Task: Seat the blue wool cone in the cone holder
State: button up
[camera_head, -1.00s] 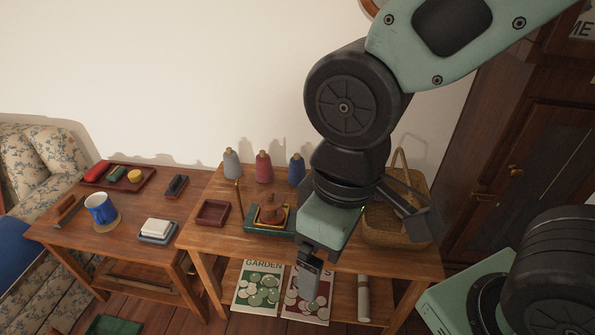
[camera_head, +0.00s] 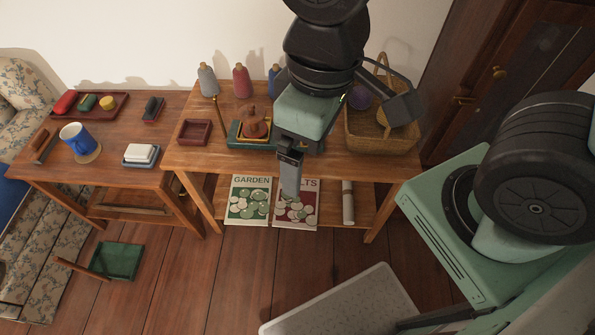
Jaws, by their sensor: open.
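The blue wool cone (camera_head: 273,79) stands at the back of the middle table, right of a red cone and a grey cone. Its right side is hidden behind my arm. A thin upright post (camera_head: 219,112) stands in front of the grey cone; I cannot tell whether it belongs to the cone holder. My gripper (camera_head: 290,188) points down over the front of this table, in front of the blue cone and apart from it. It is open, with nothing seen in it; its fingers overlap in this view.
The red cone (camera_head: 241,81) and grey cone (camera_head: 208,80) stand close by. A green tray (camera_head: 236,133) with a brown object, a dark red tray (camera_head: 195,132) and a wicker basket (camera_head: 372,139) share the table. Books (camera_head: 249,203) lie on the shelf below.

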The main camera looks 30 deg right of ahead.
aim_at(203, 139)
jog(key=i+j+u, duration=0.2)
jog(key=i+u, duration=0.15)
jog(key=i, duration=0.15)
jog(key=i+u, duration=0.35)
jog(key=i, duration=0.15)
